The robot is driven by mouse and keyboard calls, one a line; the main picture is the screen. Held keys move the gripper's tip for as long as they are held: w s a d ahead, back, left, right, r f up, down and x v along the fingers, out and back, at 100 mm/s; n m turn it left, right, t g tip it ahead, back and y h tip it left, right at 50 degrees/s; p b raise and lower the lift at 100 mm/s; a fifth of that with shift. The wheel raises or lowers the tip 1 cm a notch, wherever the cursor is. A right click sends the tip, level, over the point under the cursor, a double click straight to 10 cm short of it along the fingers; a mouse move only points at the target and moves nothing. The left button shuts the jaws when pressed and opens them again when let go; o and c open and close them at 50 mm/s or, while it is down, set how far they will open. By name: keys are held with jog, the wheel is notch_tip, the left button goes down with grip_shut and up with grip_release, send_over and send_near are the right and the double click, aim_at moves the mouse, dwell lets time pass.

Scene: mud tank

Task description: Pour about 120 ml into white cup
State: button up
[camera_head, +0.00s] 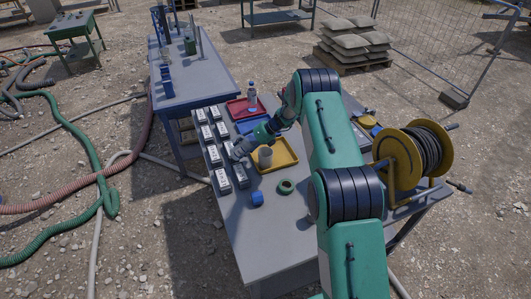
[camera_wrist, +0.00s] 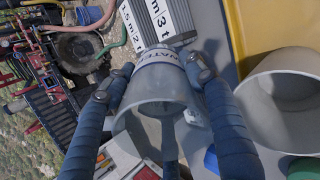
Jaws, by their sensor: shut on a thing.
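My gripper (camera_wrist: 160,85) is shut on a pale grey, see-through vessel (camera_wrist: 155,90) with a partly readable printed label band. The fingers press on it from both sides. In the head view my gripper (camera_head: 240,147) is over the table, left of the yellow tray, and the vessel is hard to make out there. A whitish-grey cup (camera_head: 265,157) stands upright at the yellow tray (camera_head: 285,154). It shows large at the right of the wrist view (camera_wrist: 270,115), apart from the held vessel. The liquid level in either is not clear.
Several labelled grey blocks (camera_head: 222,181) line the table's left side. A red tray (camera_head: 238,110) with a bottle (camera_head: 252,95) and a blue tray (camera_head: 243,128) lie behind. A green ring (camera_head: 286,187) and a blue block (camera_head: 257,198) lie in front. A hose reel (camera_head: 400,160) stands right.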

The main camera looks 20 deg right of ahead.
aim_at(237, 146)
jog(key=shift+a+r+g+h+p, duration=0.1)
jog(key=shift+r+g+h+p, duration=0.4)
jog(key=shift+p, duration=1.4)
dwell(0.9)
jog(key=shift+w+a+r+h+p, duration=0.1)
jog(key=shift+a+h+p, duration=0.05)
jog(key=shift+h+p, duration=0.4)
jog(key=h+p, duration=0.1)
jog(key=p, duration=0.2)
jog(key=shift+w+a+h, duration=0.15)
jog(key=shift+a+h, duration=0.2)
jog(key=shift+a, duration=0.05)
jog(key=shift+p, duration=0.55)
jog(key=shift+w+a+g+h+p, duration=0.1)
jog(key=shift+a+g+h+p, duration=0.25)
jog(key=shift+p, duration=0.25)
jog(key=shift+w+a+f+g+h+p, duration=0.1)
jog(key=shift+a+f+g+h+p, duration=0.1)
jog(key=shift+h+p, duration=0.4)
jog(key=shift+w+a+f+g+h+p, duration=0.1)
jog(key=shift+g+h+p, duration=0.05)
jog(key=shift+h+p, duration=0.4)
jog(key=shift+a+f+g+h+b, duration=0.15)
jog(key=shift+f+g+h+b, duration=0.2)
jog(key=shift+h, duration=0.25)
jog(key=shift+r+h, duration=0.1)
jog(key=shift+h, duration=0.2)
